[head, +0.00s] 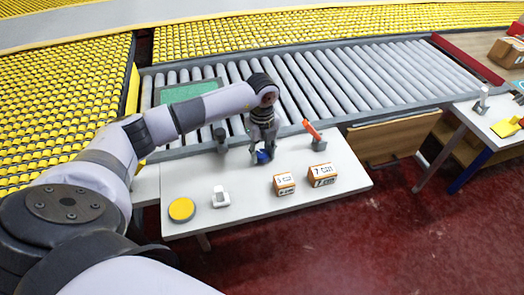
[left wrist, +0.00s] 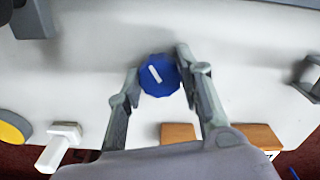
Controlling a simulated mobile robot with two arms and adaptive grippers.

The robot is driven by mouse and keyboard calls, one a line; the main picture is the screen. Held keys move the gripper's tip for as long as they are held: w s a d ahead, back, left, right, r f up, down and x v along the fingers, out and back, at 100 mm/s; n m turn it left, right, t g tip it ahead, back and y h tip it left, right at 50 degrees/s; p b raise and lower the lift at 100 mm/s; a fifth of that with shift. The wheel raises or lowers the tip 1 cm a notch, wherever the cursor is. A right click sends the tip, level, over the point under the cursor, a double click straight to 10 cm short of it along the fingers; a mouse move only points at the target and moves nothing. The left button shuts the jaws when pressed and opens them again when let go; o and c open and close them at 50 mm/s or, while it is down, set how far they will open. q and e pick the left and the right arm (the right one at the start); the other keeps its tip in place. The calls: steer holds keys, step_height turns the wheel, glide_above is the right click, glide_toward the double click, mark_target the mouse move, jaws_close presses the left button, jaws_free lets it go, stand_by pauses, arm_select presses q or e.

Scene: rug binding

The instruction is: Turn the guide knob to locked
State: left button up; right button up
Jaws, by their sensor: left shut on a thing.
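The guide knob (left wrist: 159,75) is blue and faceted, with a white pointer line on top that slants from upper left to lower right in the left wrist view. In the head view the knob (head: 263,157) shows low between my fingers, over the white table (head: 190,166). My left gripper (left wrist: 158,76) is shut on the knob, one finger on each side of it. In the head view my left gripper (head: 262,155) points straight down. Marks for locked or unlocked are not visible. My right gripper is not in view.
An orange-handled lever (head: 312,131) stands right of the gripper, and a grey post (head: 220,138) stands left. Two orange-and-white boxes, the smaller (head: 284,184) and larger (head: 323,175), sit in front. Rollers (head: 330,80) run behind.

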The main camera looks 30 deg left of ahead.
mark_target(261, 153)
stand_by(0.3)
arm_select(q)
steer(key=o, duration=1.2)
steer(key=shift+c, duration=0.2)
step_height(261, 153, up, 12)
steer(key=shift+s, duration=0.1)
